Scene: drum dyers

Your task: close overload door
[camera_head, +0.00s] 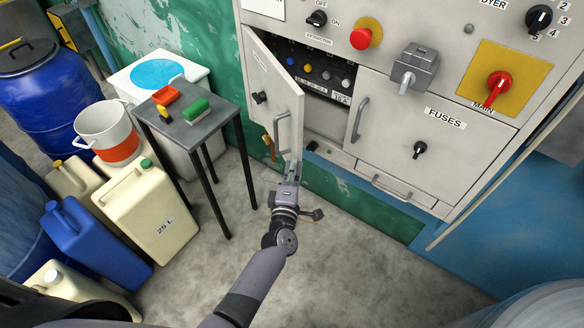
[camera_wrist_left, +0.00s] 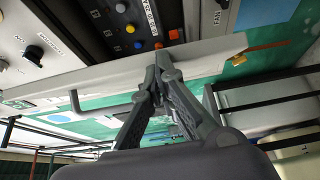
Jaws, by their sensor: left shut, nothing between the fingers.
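The overload door (camera_head: 272,85) is the grey-white left door of the control cabinet in the head view. It stands ajar, hinged at its left, with a black knob and a bar handle (camera_head: 281,131) near its free edge. The open compartment (camera_head: 325,80) behind it shows coloured buttons, also seen in the wrist view (camera_wrist_left: 135,32). My left gripper (camera_head: 291,165) is shut and empty at the door's lower free corner. Its fingertips also show in the left wrist view (camera_wrist_left: 164,62); whether they touch the door I cannot tell. My right gripper is not in view.
The closed fuses door (camera_head: 440,150) with its handle is to the right. A small dark table (camera_head: 188,125) with coloured items stands left of the cabinet. Canisters (camera_head: 147,215) and a bucket (camera_head: 105,130) crowd the left. The floor (camera_head: 350,265) in front is clear.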

